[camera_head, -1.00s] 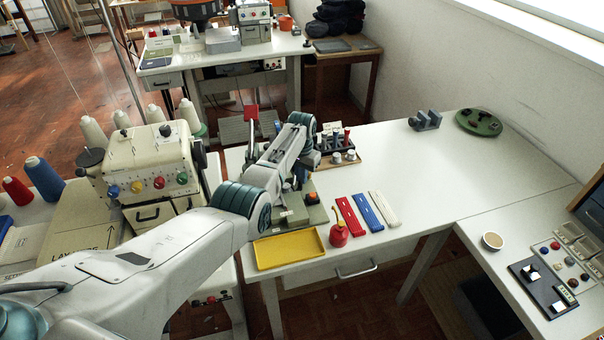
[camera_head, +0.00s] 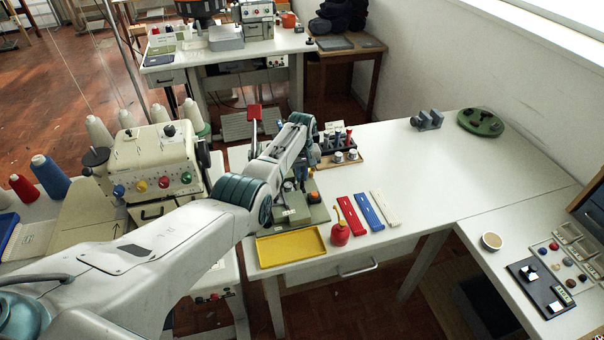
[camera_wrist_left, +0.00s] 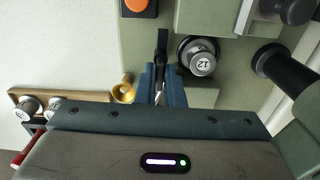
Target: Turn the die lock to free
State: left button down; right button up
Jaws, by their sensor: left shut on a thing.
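My left gripper (camera_wrist_left: 163,88) is shut on a small dark lever (camera_wrist_left: 162,45) on the green buttonhole machine (camera_wrist_left: 225,18); I take this lever to be the die lock, but no label on it is readable. Beside it stands a round metal dial marked 12 (camera_wrist_left: 202,62). In the head view my left gripper (camera_head: 301,182) reaches down over the green machine base (camera_head: 318,213), and the arm hides much of the machine. The lever cannot be made out there. My right gripper is in neither view.
An orange button (camera_wrist_left: 138,8), a brass knob (camera_wrist_left: 124,92) and a black knob (camera_wrist_left: 273,62) are close to the gripper.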

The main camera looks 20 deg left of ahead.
pick_arm(q)
jog(key=shift+r+n, duration=0.1)
jog(key=shift+n, duration=0.2)
jog(key=c, duration=1.5)
grip_release()
jog(key=shift+c, duration=0.2)
notch_tip(320, 180, up, 11)
jog(key=b, duration=0.1)
